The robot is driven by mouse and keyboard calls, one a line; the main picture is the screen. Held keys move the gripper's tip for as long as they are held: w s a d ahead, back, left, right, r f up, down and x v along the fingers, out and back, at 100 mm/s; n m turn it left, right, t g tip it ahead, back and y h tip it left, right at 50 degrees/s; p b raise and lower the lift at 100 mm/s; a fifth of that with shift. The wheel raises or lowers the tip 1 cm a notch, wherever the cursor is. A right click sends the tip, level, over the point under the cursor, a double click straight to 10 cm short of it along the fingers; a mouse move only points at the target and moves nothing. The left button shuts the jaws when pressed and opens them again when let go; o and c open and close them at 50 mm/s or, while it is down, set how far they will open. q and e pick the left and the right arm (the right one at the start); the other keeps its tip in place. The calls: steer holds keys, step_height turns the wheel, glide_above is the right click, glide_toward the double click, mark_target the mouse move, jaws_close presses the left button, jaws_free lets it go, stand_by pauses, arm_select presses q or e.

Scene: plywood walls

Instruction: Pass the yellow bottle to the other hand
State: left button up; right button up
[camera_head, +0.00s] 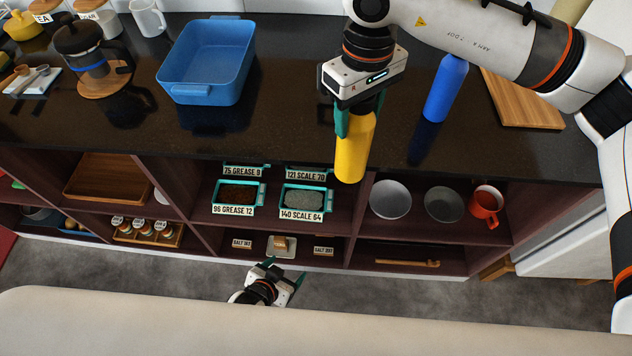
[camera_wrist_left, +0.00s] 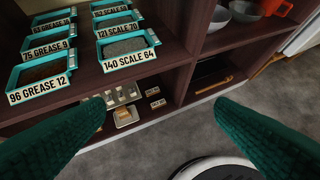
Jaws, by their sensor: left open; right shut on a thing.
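The yellow bottle (camera_head: 352,152) is in the head view, held in front of the dark counter's front edge. My right gripper (camera_head: 359,118) is shut on its upper part from above, and the fingers hide some of it. The bottle hangs nearly upright, slightly tilted. My left gripper (camera_head: 284,270) is low in front of the shelves, to the left of and below the bottle in the picture. It is open and empty; its green fingers stand wide apart in the left wrist view (camera_wrist_left: 158,108). The bottle does not show in the left wrist view.
The counter (camera_head: 290,125) carries a blue tray (camera_head: 207,62), a French press (camera_head: 85,55), a blue bottle (camera_head: 445,90) and a wooden board (camera_head: 520,100). Open shelves below hold labelled teal bins (camera_head: 305,200), bowls (camera_head: 390,200) and a red mug (camera_head: 485,205).

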arm_select(q)
steer(key=w+d+r+t+h, duration=0.1)
steer(key=w+d+r+t, duration=0.2)
steer(key=r, duration=0.7)
steer(key=m+t+h, duration=0.2)
steer(key=t+h, duration=0.2)
steer(key=h, duration=0.1)
glide_toward(349, 149)
steer(key=x, duration=1.3)
steer(key=shift+f, duration=0.1)
steer(key=shift+c, duration=0.4)
steer(key=c, duration=1.2)
steer(key=shift+c, duration=0.2)
arm_select(e)
steer(key=o, duration=1.7)
